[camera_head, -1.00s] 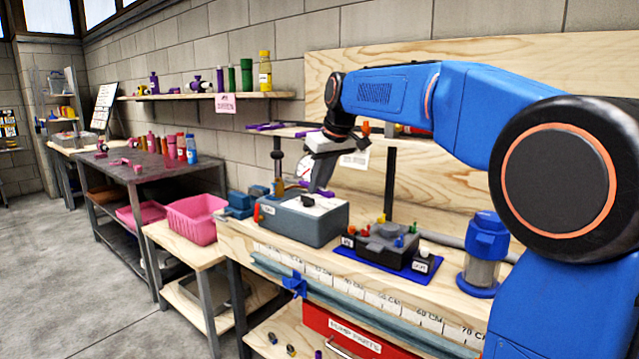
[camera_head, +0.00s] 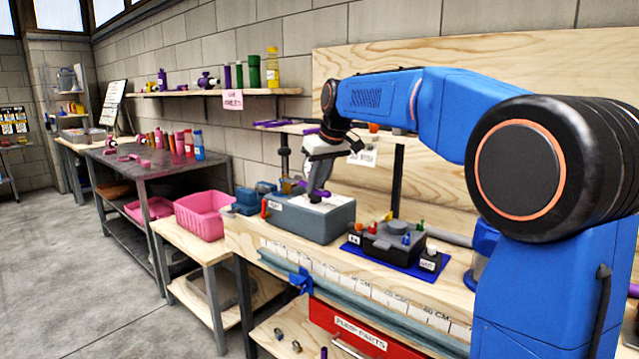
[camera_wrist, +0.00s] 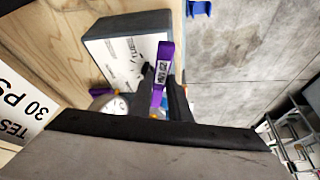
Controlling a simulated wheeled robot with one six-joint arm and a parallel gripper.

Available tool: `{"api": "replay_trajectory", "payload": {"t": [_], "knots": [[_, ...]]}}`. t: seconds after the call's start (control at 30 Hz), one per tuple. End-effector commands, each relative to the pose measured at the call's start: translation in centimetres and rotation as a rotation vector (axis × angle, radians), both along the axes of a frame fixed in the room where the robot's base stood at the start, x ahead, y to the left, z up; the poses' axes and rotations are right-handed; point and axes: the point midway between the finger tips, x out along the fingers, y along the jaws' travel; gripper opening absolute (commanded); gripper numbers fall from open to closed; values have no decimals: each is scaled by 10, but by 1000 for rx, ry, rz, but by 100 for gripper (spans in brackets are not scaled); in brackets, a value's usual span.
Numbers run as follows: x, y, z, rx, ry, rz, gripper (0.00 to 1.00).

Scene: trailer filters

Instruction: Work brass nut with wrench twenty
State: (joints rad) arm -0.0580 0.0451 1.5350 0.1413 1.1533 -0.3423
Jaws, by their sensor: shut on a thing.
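My gripper (camera_head: 317,186) is shut on a purple wrench (camera_wrist: 162,72) with a white label, whose print is too small to read surely. The wrench also shows in the head view (camera_head: 320,193), at the fingertips. In the head view the gripper is over the grey box (camera_head: 325,220) with a white top, on the wooden bench. I cannot tell whether the wrench touches anything. I cannot make out the brass nut.
A black fixture (camera_head: 388,243) with coloured knobs stands on a blue mat right of the grey box. Small blue items (camera_head: 250,201) and a pink bin (camera_head: 203,214) are to its left. A round gauge (camera_wrist: 117,104) is near the gripper in the wrist view.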

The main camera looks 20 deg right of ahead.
Motion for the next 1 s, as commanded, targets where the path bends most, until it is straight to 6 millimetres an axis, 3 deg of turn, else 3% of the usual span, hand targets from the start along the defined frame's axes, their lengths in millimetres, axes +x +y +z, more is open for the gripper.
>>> {"api": "replay_trajectory", "payload": {"t": [1.0], "knots": [[41,16,0,0,0,1,0]]}}
